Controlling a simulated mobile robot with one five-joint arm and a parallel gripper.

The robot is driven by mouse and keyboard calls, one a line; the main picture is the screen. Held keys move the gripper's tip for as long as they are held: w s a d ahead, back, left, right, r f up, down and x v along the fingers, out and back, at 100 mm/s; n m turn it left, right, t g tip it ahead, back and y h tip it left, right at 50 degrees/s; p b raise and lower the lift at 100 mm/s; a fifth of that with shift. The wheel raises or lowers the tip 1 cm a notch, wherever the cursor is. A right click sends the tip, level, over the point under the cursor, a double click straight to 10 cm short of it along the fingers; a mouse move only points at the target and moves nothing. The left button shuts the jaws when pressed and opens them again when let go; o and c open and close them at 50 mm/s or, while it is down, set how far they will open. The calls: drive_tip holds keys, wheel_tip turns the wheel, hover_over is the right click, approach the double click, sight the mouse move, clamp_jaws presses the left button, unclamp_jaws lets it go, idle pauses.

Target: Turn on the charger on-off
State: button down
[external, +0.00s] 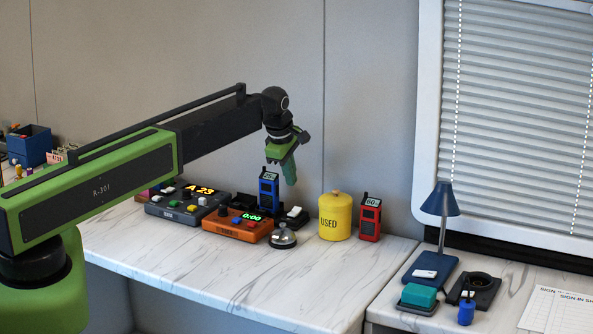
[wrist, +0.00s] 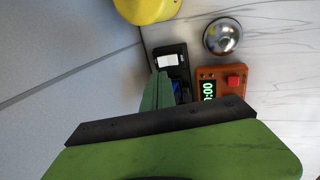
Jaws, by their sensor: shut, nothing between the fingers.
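The charger (external: 303,217) is a black dock on the marble counter, with a blue handset (external: 268,191) reading 25 standing in it. The charger on-off switch (external: 294,211) is a white rocker on the dock's right part. In the wrist view, the charger (wrist: 183,50) and its white switch (wrist: 167,61) show just beyond my fingers. The blue handset is mostly hidden there behind my finger. My gripper (external: 291,182) is shut and empty, pointing down above the charger, apart from the switch. In the wrist view, my green fingertips (wrist: 160,78) lie close below the switch in the picture.
An orange timer (external: 237,228) and a silver bell (external: 283,236) stand in front of the charger. A yellow canister (external: 335,216) and a red handset (external: 370,217) stand to its right. A grey console (external: 186,208) stands left. The wall is close behind; the front counter is clear.

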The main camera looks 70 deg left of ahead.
sight(296, 209)
drive_tip(key=b+x, duration=0.6)
drive_tip(key=x, duration=0.2)
drive_tip(key=shift+f, duration=0.1)
drive_tip(key=shift+w+a+f+b, duration=0.1)
drive_tip(key=shift+f+b, duration=0.15)
drive_tip(key=shift+b, duration=0.05)
drive_tip(key=shift+w+f, duration=0.1)
drive_tip(key=shift+f, duration=0.1)
drive_tip(key=shift+a, duration=0.1)
drive_tip(key=shift+s+d+r, duration=0.1)
drive_tip(key=shift+s+d, duration=0.45)
drive_tip(key=shift+d, duration=0.05)
